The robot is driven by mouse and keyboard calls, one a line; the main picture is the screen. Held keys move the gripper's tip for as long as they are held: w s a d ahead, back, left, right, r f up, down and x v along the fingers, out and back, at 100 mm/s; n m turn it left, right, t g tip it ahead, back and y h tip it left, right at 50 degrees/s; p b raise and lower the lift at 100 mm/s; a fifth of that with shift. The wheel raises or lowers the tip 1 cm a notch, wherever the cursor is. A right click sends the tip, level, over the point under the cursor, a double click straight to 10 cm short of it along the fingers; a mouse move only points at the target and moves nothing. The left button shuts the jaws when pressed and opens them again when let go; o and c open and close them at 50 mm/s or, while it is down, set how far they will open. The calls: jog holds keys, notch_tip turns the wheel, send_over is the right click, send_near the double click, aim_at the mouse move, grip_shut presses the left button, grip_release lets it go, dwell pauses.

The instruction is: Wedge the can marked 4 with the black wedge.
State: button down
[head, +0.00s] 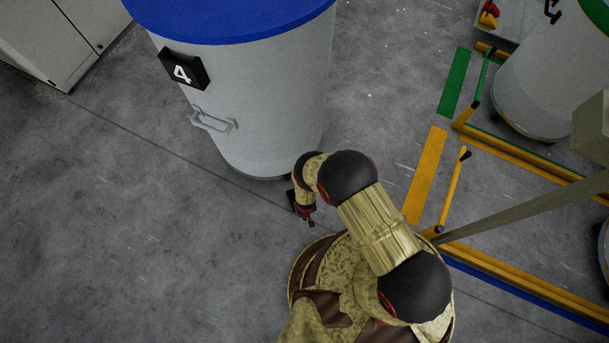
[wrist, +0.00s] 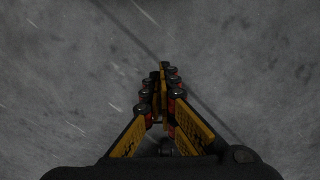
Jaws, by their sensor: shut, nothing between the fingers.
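The can marked 4 (head: 265,105) is a large pale grey drum with a blue top, a black number plate and a wire handle. It stands upright on the floor at the upper middle of the head view. A small dark bit shows at the foot of the can on its right, partly behind my arm; I cannot tell what it is. I see no clear black wedge in either view. My gripper (head: 310,221) is low, just in front of the can's foot and apart from it. In the wrist view my gripper (wrist: 162,78) is shut and empty over bare floor.
Another pale can with a green top (head: 545,85) stands at the upper right behind yellow floor rails (head: 525,275). A grey-green bar (head: 530,212) slants across the right. A pale cabinet (head: 55,35) is at the upper left. The floor (head: 110,220) at left is clear.

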notch_tip(320, 180, down, 10)
jog(key=b, duration=0.5)
jog(key=shift+d+r, duration=0.1)
jog(key=shift+w+a+f+b, duration=0.3)
jog(key=shift+w+a+b, duration=0.15)
jog(key=shift+w+b, duration=0.45)
jog(key=shift+w+a+r+b, duration=0.1)
jog(key=shift+w+a+b, duration=0.15)
jog(key=shift+w+b, duration=0.2)
jog(key=shift+w+a+r+b, duration=0.1)
jog(key=shift+w+a+b, duration=0.1)
jog(key=shift+w+b, duration=0.2)
